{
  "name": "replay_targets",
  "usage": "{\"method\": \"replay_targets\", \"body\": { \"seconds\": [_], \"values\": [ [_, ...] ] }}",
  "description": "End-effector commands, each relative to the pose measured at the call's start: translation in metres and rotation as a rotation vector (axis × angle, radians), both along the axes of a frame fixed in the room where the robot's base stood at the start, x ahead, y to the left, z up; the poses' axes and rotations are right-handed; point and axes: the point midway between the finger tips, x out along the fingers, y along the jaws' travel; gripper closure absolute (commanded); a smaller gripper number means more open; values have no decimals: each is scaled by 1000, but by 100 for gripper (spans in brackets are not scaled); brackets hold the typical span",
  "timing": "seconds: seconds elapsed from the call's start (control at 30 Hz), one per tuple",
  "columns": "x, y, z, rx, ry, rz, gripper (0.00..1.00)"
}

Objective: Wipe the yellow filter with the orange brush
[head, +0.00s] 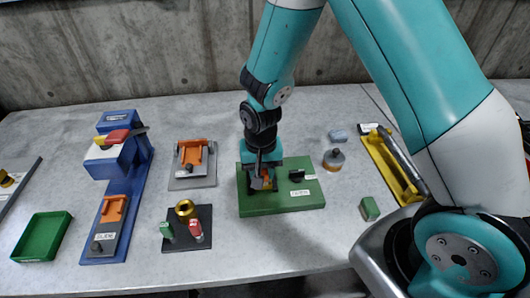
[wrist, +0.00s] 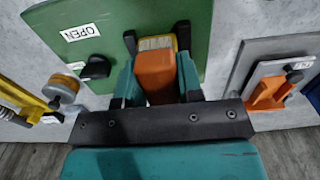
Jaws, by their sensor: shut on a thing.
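My gripper (head: 263,180) is over the left part of a green board (head: 290,201), fingers pointing down. In the wrist view, its two dark-tipped fingers (wrist: 158,50) are shut on the orange brush (wrist: 154,74), which shows as an orange block. Just beyond the brush is a small yellow, striped surface (wrist: 155,43), seemingly the yellow filter, set in the green board. I cannot tell whether brush and filter touch. In the head view the fingers hide most of the brush and the filter. A black knob (head: 297,175) and an OPEN label are on the board.
An orange bracket on a grey plate (head: 194,160), a black plate with a gold funnel (head: 185,208) and a blue station (head: 128,195) stand left. A green tray (head: 42,236) is far left. A round knob (head: 333,160), a green block (head: 370,208) and a yellow holder (head: 381,165) are right.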

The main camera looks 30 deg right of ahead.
Motion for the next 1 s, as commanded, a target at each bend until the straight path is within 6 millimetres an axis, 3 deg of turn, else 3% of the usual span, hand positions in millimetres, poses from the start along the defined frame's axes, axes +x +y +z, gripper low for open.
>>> {"method": "replay_targets", "body": {
  "seconds": [0.5, 1.0],
  "values": [
    [-1, -2, 49, 0, 2, -3, 89],
    [-1, -2, 54, 0, 2, -3, 89]
  ]
}}
